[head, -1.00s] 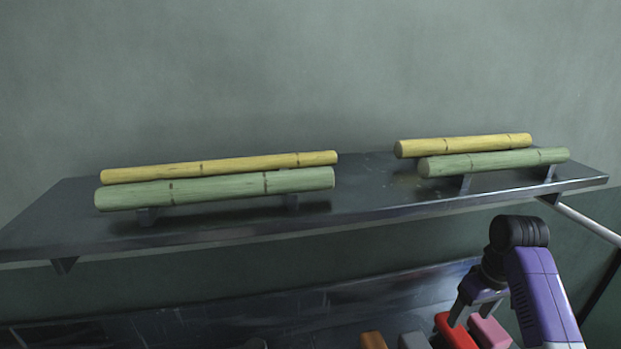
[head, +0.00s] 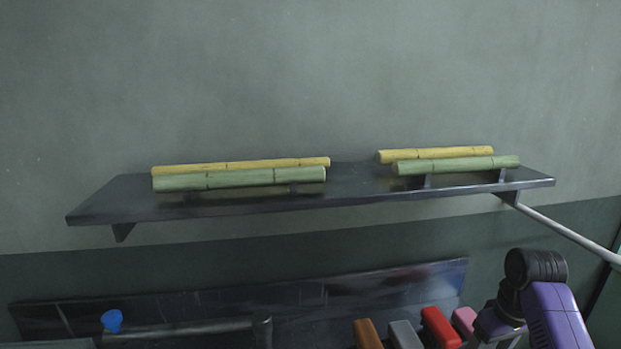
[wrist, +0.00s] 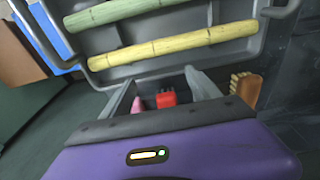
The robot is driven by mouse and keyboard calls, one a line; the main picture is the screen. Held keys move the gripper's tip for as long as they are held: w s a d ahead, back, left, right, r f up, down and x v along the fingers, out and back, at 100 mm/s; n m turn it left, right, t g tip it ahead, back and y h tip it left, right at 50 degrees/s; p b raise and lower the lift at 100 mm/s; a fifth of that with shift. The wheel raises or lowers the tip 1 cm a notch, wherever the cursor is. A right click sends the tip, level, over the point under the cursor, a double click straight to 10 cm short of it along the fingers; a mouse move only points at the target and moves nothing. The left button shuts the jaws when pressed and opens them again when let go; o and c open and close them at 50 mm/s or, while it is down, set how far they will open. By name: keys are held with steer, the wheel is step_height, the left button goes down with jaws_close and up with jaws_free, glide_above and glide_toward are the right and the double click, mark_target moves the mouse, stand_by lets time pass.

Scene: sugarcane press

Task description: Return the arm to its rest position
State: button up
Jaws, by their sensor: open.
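My arm (head: 555,310), purple with a black joint, is at the lower right of the head view. My gripper (wrist: 165,82) shows in the wrist view with its two grey fingers spread apart and nothing held between them. Beyond the fingers, a red block (wrist: 166,98) and a pink block (wrist: 137,105) show in the gap. In the head view the fingers are hidden or too small to make out.
A dark wall shelf (head: 100,205) carries yellow and green cane stalks (head: 240,179). Below, several coloured blocks, including an orange one (head: 367,334), stand by a dark panel (head: 200,305). The wrist view shows a grey tray (wrist: 110,72) holding a green stalk (wrist: 105,12) and a yellow stalk (wrist: 170,45).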

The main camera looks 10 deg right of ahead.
steer(key=w+d+r+m+t+h, duration=0.1)
steer(key=w+r+t, duration=0.2)
steer(key=w, duration=0.2)
steer(key=w+d+r+t+h, duration=0.1)
steer(key=w+r+t, duration=0.1)
steer(key=w+t, duration=0.15)
steer(key=a+m+t, duration=0.1)
steer(key=a+t, duration=0.3)
steer(key=a, duration=0.1)
steer(key=s+a+f+m+t+h, duration=0.15)
steer(key=s+a+t, duration=0.35)
steer(key=s+a, duration=1.05)
steer(key=s+a+n+g+y, duration=0.1)
steer(key=s+a, duration=0.2)
steer(key=s, duration=1.3)
steer(key=s+a+r+n+g+y, duration=0.1)
steer(key=s+a+n+y, duration=0.1)
steer(key=s, duration=1.4)
steer(key=shift+s+a+r, duration=0.15)
steer(key=shift+a+r, duration=0.05)
steer(key=shift+a, duration=0.6)
